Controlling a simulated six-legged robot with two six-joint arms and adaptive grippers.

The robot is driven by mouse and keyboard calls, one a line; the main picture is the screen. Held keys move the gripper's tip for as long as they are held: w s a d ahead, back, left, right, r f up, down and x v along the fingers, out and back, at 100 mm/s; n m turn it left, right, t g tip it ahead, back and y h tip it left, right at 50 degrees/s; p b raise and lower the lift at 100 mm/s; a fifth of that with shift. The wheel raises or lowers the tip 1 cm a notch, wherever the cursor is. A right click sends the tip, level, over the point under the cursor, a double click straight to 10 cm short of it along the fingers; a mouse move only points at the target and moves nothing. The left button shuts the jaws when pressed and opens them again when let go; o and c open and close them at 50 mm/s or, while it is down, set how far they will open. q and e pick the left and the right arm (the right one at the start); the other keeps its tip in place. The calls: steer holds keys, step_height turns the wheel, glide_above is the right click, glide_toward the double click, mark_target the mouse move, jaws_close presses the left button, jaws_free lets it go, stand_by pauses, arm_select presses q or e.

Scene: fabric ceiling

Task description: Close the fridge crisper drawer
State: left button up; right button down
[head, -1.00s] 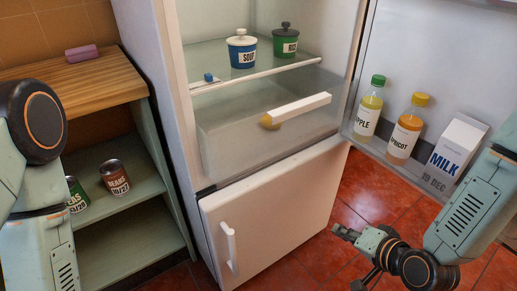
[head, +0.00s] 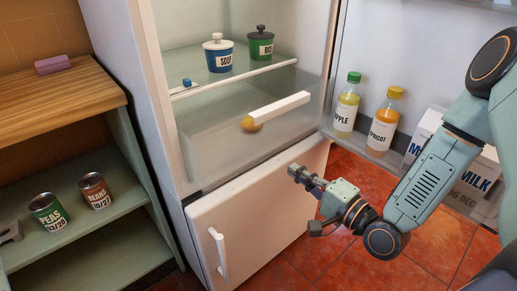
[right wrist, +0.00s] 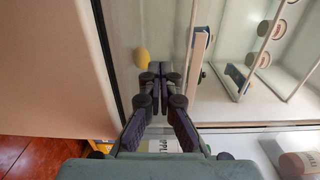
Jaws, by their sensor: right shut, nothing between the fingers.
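The crisper drawer (head: 215,145) is a clear, see-through bin low in the open fridge, above the white lower door. It looks partly pulled out; I cannot tell how far. Its white bar handle (head: 281,109) crosses the front, and also shows in the right wrist view (right wrist: 198,50). A yellow, lemon-like item (head: 249,124) shows by the handle's left end. My right gripper (head: 294,171) is shut and empty, below the handle in front of the lower door's top in the head view. In the right wrist view its fingers (right wrist: 160,68) lie left of the handle. My left gripper is out of view.
The fridge door at right holds the apple (head: 346,104) and apricot (head: 384,120) bottles and milk cartons (head: 467,172), partly behind my right arm. A soup pot (head: 219,56) and a green pot (head: 260,46) stand on the shelf above. A wooden-topped cabinet (head: 60,95) with cans stands left.

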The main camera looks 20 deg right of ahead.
mark_target(252, 142)
steer(key=b+x, duration=0.5)
steer(key=x, duration=0.8)
steer(key=shift+a+f, duration=0.1)
steer(key=shift+a, duration=0.05)
steer(key=shift+w, duration=0.15)
